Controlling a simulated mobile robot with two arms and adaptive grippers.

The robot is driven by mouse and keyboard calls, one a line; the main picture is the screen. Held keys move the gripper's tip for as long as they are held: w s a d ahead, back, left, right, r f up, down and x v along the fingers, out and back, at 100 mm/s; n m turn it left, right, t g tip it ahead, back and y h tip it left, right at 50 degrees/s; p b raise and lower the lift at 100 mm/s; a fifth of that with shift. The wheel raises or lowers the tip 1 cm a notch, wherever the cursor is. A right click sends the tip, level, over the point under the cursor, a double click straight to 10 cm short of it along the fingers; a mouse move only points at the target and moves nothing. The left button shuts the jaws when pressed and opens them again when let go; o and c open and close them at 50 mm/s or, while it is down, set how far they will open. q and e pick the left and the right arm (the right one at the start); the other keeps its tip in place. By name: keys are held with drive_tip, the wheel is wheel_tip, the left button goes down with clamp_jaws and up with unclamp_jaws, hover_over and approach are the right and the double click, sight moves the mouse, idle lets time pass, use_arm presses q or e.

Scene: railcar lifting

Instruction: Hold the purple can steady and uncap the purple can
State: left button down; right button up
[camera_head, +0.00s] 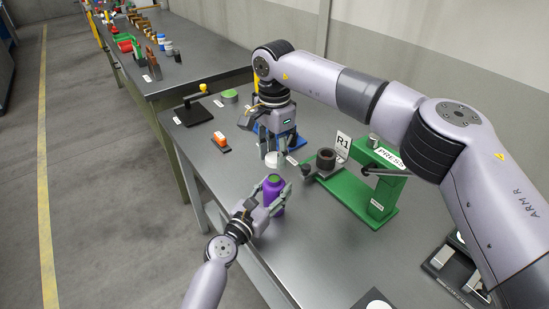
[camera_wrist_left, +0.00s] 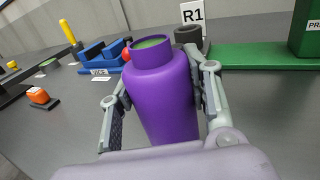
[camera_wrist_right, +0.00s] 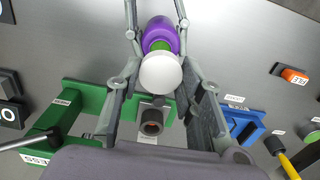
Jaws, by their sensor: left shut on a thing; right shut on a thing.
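The purple can (camera_head: 273,203) stands upright near the front edge of the bench in the head view. My left gripper (camera_head: 272,190) is shut around its body, with one finger on each side. In the left wrist view the can (camera_wrist_left: 162,100) shows a bare neck with a green top and no cap on it. My right gripper (camera_head: 274,153) is shut on a white cap (camera_head: 275,160) above and behind the can. In the right wrist view the white cap (camera_wrist_right: 161,73) sits between the fingers, with the can (camera_wrist_right: 160,35) beyond it.
A green press (camera_head: 375,185) with a dark ring-shaped part (camera_head: 325,159) stands to the right of the can. An orange block (camera_head: 220,140) and a black stand with a yellow knob (camera_head: 195,112) lie to the left. A blue fixture (camera_wrist_left: 101,55) is behind.

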use_arm(q)
drive_tip(key=c, duration=0.8)
unclamp_jaws()
drive_tip(key=shift+o, duration=0.2)
drive_tip(key=shift+s, duration=0.1)
